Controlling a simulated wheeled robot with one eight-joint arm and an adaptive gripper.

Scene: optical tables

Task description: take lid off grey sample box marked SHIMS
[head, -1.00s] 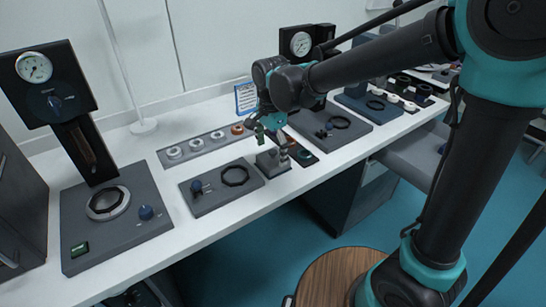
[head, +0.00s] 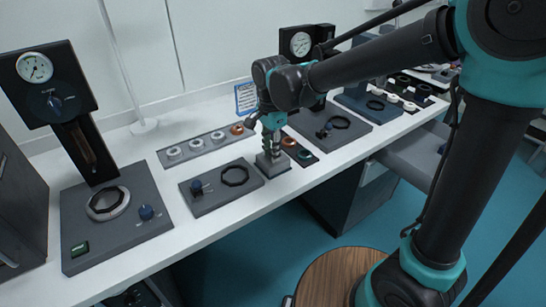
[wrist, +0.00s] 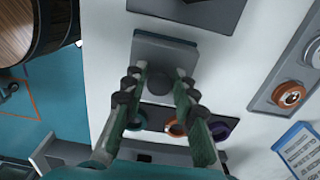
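The small grey box (head: 273,167) stands on the white bench near its front edge, right of a dark plate with a black ring. It also shows in the wrist view (wrist: 165,54), with a dark round knob (wrist: 158,83) on top. No SHIMS marking is legible. My gripper (head: 270,152) points down over the box. In the wrist view my gripper (wrist: 160,76) has its green fingers spread, one on each side of the knob, with gaps visible. The lid looks seated; its seam cannot be made out.
A dark tray with coloured rings (head: 298,153) lies close right of the box. A grey strip with white and orange rings (head: 205,146) is behind. The dark plate with a blue knob (head: 221,187) is left. A small blue-white sign (head: 245,97) stands behind.

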